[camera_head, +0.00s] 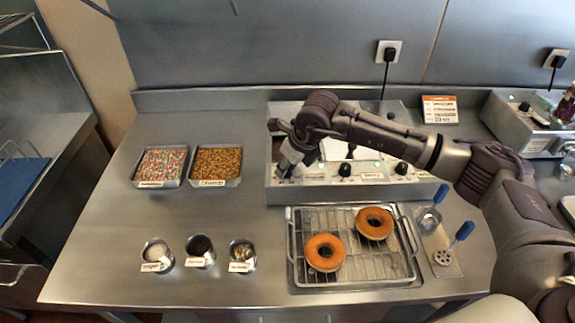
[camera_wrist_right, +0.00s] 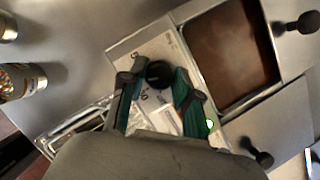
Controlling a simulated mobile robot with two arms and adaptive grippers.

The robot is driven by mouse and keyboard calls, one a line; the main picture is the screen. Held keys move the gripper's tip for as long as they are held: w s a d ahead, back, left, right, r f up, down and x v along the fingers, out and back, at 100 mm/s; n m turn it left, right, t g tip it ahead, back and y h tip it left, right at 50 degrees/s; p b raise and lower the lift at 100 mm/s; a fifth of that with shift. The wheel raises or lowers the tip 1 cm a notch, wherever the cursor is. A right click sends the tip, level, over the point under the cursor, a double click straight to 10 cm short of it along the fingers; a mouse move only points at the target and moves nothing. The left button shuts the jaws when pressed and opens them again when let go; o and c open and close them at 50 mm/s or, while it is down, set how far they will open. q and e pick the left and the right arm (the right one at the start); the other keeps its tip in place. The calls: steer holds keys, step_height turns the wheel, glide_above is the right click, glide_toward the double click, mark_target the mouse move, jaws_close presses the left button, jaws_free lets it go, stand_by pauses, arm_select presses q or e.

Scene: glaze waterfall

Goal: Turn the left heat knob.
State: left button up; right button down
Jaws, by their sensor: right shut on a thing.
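The glaze unit (camera_head: 310,192) is a long metal box at the back middle of the counter. Two other black knobs, a middle one (camera_head: 344,170) and a right one (camera_head: 401,168), show on the panel. My left gripper is out of view.
A wire rack (camera_head: 350,273) with two ring doughnuts (camera_head: 325,265) stands in front of the unit. Two topping trays (camera_head: 217,182) and three small cups (camera_head: 200,262) are at left. The counter's left middle is clear.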

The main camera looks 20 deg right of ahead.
steer(key=shift+f+n+b, duration=0.2)
steer(key=shift+n+b, duration=0.3)
steer(key=shift+b, duration=0.25)
steer(key=n+y+b, duration=0.1)
steer(key=n+b, duration=0.2)
steer(key=shift+w+g+b, duration=0.1)
steer(key=shift+g+b, duration=0.25)
steer(key=shift+g, duration=0.05)
steer(key=n+g+y+b, duration=0.1)
steer(key=n+b, duration=0.1)
steer(key=n, duration=0.1)
steer(key=shift+d+n+b, duration=0.1)
steer(key=shift+n+b, duration=0.2)
steer(key=shift+b, duration=0.1)
steer(key=n+g+b, duration=0.1)
steer(key=n, duration=0.1)
steer(key=shift+w+r+n+b, duration=0.1)
steer(key=shift+w+n+b, duration=0.05)
steer(key=shift+n+b, duration=0.2)
steer(key=n+g+b, duration=0.1)
steer(key=n, duration=0.1)
steer(key=shift+n, duration=0.35)
steer(key=n+g+b, duration=0.1)
steer(key=n+g, duration=0.1)
steer(key=n, duration=0.2)
steer(key=shift+w+r+n, duration=0.1)
steer(key=shift+n, duration=0.3)
steer(key=c, duration=0.8)
jaws_free()
steer(key=shift+c, duration=0.2)
